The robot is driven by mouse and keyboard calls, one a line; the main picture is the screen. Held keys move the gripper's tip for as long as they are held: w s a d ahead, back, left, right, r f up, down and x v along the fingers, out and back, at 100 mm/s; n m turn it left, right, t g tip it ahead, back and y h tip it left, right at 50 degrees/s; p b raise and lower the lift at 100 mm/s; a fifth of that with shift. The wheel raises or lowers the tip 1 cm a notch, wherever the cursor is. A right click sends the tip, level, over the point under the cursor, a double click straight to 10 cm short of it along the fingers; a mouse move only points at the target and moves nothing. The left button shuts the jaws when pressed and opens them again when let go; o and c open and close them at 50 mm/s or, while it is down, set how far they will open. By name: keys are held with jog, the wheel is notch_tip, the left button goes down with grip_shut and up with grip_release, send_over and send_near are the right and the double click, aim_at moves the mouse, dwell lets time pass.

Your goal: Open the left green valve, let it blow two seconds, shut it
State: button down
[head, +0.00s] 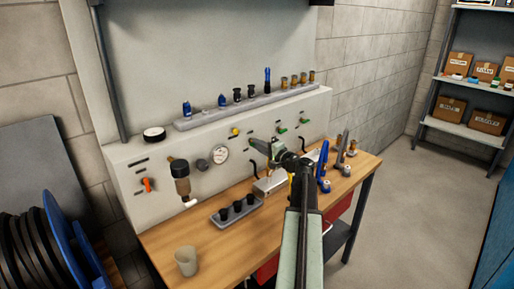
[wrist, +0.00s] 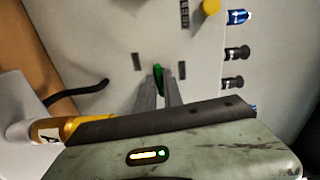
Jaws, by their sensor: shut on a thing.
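The left green valve's lever (wrist: 157,72) shows as a small green tip between my fingers in the wrist view. My gripper (wrist: 159,88) is shut on it, with one grey finger on each side. In the head view my gripper (head: 262,147) is against the panel front and hides this valve. Two other green valves, a middle one (head: 281,129) and a right one (head: 303,120), sit further right on the panel. I cannot tell from the visible tip how far the held lever is turned.
A yellow knob (head: 235,131), a round gauge (head: 220,154) and an orange lever (head: 147,184) are on the panel left of my gripper. A grey tray (head: 222,218) with black pieces and a cup (head: 186,261) stand on the wooden bench.

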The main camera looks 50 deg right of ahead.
jog(key=shift+d+r+n, duration=0.1)
jog(key=shift+n, duration=3.9)
jog(key=shift+d+n, duration=0.1)
jog(key=shift+n, duration=3.9)
jog(key=c, duration=1.5)
grip_release()
jog(key=shift+o, duration=0.2)
jog(key=shift+a, duration=0.1)
